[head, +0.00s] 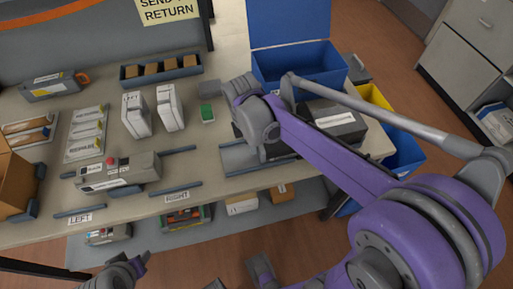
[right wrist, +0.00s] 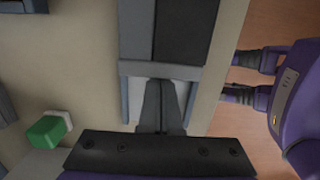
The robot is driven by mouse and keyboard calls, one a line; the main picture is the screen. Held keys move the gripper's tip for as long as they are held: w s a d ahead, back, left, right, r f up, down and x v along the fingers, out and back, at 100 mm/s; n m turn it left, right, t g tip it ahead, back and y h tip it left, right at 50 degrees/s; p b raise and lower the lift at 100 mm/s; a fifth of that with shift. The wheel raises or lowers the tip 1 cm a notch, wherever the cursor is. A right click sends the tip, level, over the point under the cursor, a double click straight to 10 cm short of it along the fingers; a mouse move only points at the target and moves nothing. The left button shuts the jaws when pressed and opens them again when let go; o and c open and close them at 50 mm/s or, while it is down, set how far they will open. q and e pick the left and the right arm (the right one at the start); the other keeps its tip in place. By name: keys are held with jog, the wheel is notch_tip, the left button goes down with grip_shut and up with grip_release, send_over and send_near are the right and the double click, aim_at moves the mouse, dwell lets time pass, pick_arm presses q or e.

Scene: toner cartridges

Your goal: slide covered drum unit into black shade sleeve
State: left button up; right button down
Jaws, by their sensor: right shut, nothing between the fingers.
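A dark box with a white label (head: 335,120) stands at the table's right, partly behind my right arm; it looks like the black shade sleeve. In the right wrist view a dark block (right wrist: 186,30) lies against a grey strip and crossbar; I cannot tell if it is the covered drum unit or the sleeve. My right gripper (right wrist: 163,108) is shut and empty, its fingers at the near side of the crossbar. In the head view my right wrist hides its fingertips. My left gripper (head: 127,270) is low at the bottom left, away from the table items; its opening is unclear.
A grey device with a red knob (head: 118,172) stands left between rails. White upright boxes (head: 152,108), a green block (head: 207,112) and a tray of brown blocks (head: 160,70) stand farther back. An open blue bin (head: 300,70) is behind. The table's front edge is close.

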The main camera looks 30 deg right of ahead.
jog(key=shift+s+d, duration=0.45)
jog(key=shift+d, duration=1.05)
jog(key=shift+s+d, duration=0.4)
jog(key=shift+d, duration=1.15)
jog(key=shift+s+d, duration=0.45)
jog(key=shift+d, duration=1.05)
jog(key=shift+s+d+p, duration=0.2)
jog(key=shift+d+p, duration=0.1)
jog(key=shift+d, duration=0.25)
jog(key=shift+s+d+p, duration=0.2)
jog(key=shift+d+p, duration=0.1)
jog(key=shift+d, duration=0.45)
dwell(0.6)
jog(key=shift+a, duration=0.1)
jog(key=shift+w+a, duration=0.3)
jog(key=shift+a, duration=0.6)
jog(key=shift+w+a, duration=0.25)
jog(key=shift+a, duration=0.65)
jog(key=shift+r, duration=0.1)
jog(key=shift+r+p, duration=2.9)
jog(key=shift+r, duration=1)
